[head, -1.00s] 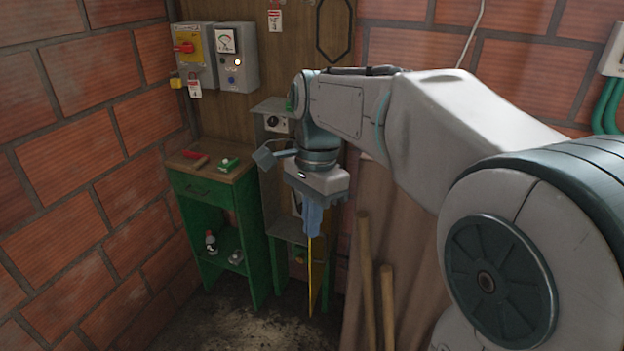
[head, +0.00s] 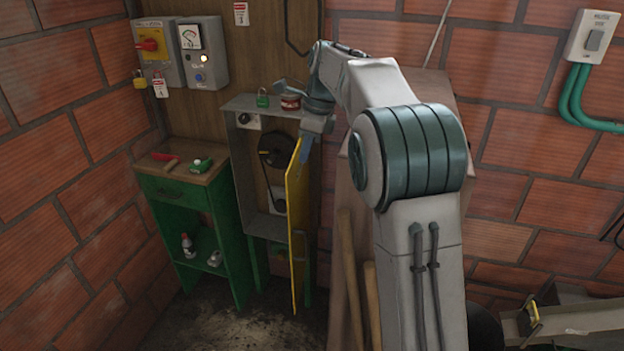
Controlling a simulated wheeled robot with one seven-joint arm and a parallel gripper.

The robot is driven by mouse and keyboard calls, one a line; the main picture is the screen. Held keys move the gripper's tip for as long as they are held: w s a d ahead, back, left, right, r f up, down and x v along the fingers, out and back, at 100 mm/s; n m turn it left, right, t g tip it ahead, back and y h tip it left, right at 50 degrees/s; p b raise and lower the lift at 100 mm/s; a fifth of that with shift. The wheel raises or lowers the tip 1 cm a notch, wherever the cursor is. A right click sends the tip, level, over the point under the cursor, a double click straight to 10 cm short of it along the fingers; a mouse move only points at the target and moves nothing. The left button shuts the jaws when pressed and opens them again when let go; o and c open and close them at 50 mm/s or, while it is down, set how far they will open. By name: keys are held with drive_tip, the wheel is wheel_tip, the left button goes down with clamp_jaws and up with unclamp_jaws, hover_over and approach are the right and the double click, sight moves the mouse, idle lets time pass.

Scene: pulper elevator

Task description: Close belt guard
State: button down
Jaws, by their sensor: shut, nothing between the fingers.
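The yellow belt guard (head: 296,225) stands open in the head view, swung out from the grey housing (head: 239,165) and seen nearly edge-on. A handle (head: 300,246) shows on its lower part. Inside the housing are a dark pulley (head: 276,150) and a belt. My gripper (head: 305,160) is at the upper part of the guard, on its right side, with blue fingers pointing down. The fingers are shut and hold nothing. They look very near the guard; I cannot tell whether they touch it.
A green cabinet (head: 178,190) with a red-handled tool on top stands left of the housing. A green padlock (head: 262,98) and a red tin (head: 290,101) sit on the housing. Wooden poles (head: 350,265) lean right of the guard. Control boxes (head: 183,52) hang on the back wall.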

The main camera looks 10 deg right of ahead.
drive_tip(key=x, duration=1)
drive_tip(key=shift+w+p, duration=0.35)
drive_tip(key=shift+p, duration=0.1)
